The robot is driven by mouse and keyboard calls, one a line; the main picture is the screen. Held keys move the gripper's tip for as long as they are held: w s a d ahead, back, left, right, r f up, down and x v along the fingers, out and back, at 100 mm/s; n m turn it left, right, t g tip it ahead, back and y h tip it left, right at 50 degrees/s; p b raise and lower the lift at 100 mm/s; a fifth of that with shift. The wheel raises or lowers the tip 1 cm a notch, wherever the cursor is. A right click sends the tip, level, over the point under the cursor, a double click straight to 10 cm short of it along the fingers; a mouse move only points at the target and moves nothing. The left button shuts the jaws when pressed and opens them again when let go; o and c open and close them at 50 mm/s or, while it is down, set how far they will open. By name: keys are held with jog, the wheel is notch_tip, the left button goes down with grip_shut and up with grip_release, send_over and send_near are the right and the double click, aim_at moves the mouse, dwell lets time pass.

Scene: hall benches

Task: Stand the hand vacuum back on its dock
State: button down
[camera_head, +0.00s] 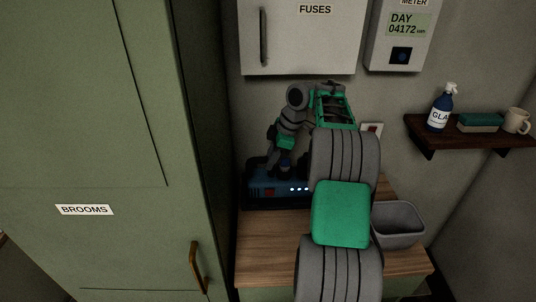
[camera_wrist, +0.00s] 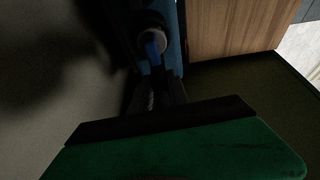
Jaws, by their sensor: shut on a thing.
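My gripper (camera_head: 285,160) is at the back left of the wooden bench, pointing down, and is shut on a dark part that I take for the hand vacuum. In the wrist view a round grey-rimmed end with blue inside (camera_wrist: 152,45) shows just beyond the fingers (camera_wrist: 162,92); this looks like part of the vacuum. The view is dark, and I cannot tell whether the vacuum touches the box.
The wooden bench top (camera_head: 268,235) is clear at the front left. A grey bin (camera_head: 399,226) stands at its right. The green broom cupboard (camera_head: 100,150) is close on the left.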

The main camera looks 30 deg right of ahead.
aim_at(306, 156)
jog(key=p, duration=0.1)
jog(key=w+r+p, duration=0.1)
jog(key=shift+d+g+p, duration=0.25)
jog(key=shift+g+p, duration=0.05)
jog(key=shift+p, duration=0.05)
notch_tip(306, 156, down, 2)
jog(key=shift+f+b, duration=0.1)
jog(key=shift+b, duration=0.45)
jog(key=c, duration=1.3)
grip_release()
jog(key=shift+f, duration=0.15)
jog(key=shift+o, duration=0.2)
jog(key=s+d, duration=0.1)
jog(key=d, duration=0.2)
jog(key=s+d+r+p, duration=0.1)
jog(key=s+d, duration=0.1)
jog(key=d, duration=0.2)
jog(key=s+d+p, duration=0.1)
jog(key=s+d, duration=0.1)
jog(key=d, duration=0.1)
jog(key=shift+d+r, duration=0.15)
jog(key=shift+r, duration=0.1)
jog(key=shift+s+d+f, duration=0.15)
jog(key=shift+s+d, duration=0.15)
jog(key=shift+d, duration=0.15)
jog(key=shift+a, duration=0.1)
